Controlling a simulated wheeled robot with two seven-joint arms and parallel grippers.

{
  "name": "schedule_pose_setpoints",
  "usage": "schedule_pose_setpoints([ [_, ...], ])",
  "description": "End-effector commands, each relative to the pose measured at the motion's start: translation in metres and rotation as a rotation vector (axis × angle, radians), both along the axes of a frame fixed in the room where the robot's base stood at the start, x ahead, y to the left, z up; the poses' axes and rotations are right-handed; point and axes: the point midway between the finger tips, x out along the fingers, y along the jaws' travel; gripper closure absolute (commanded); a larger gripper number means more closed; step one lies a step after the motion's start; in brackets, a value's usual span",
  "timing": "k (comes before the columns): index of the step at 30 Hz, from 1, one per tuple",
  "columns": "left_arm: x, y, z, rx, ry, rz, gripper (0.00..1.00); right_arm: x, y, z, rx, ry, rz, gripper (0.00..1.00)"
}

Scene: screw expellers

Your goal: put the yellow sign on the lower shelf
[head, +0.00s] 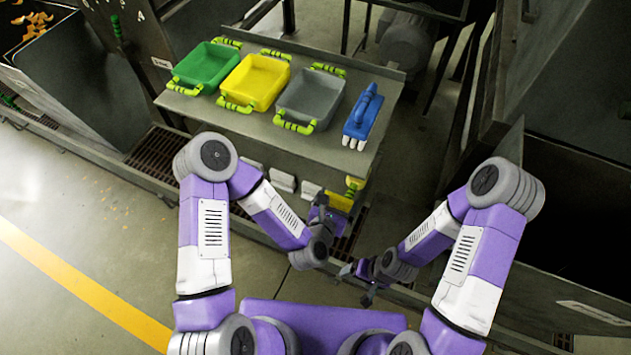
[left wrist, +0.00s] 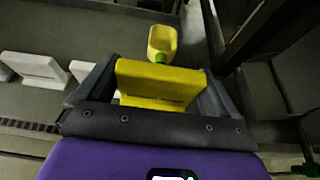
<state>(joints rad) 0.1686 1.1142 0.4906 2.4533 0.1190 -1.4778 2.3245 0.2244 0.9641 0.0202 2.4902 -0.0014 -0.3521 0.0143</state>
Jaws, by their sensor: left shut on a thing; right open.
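The yellow sign (left wrist: 158,84) is a small yellow block-like plate, upright between the two dark fingers of my left gripper (left wrist: 155,88) in the left wrist view. The gripper is shut on it. In the head view my left gripper (head: 320,204) is at the front of the lower shelf, below the tabletop. A yellow patch (head: 340,202) shows beside it; I cannot tell whether this is the sign. The lower shelf (left wrist: 110,42) is partly hidden under the table in the head view. My right gripper (head: 357,279) is open and empty, lower and nearer my body.
White signs (head: 283,181) (left wrist: 35,68) stand on the lower shelf to the left. A yellow scoop (left wrist: 162,42) with a green handle lies beyond the held sign.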

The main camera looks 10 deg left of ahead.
Motion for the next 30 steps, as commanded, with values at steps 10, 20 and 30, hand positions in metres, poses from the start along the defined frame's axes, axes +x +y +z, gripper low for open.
schedule_pose_setpoints([
  [10,0.000,0.000,-0.047,-0.001,0.001,-0.001,0.35,-0.001,0.000,-0.020,0.000,0.001,-0.001,0.16],
  [20,0.000,0.000,-0.081,0.000,0.001,-0.001,0.35,0.000,0.000,-0.033,0.000,0.001,-0.001,0.16],
  [30,0.000,0.000,-0.085,-0.001,0.001,-0.001,0.04,0.000,0.000,-0.037,0.000,0.001,-0.001,0.16],
])
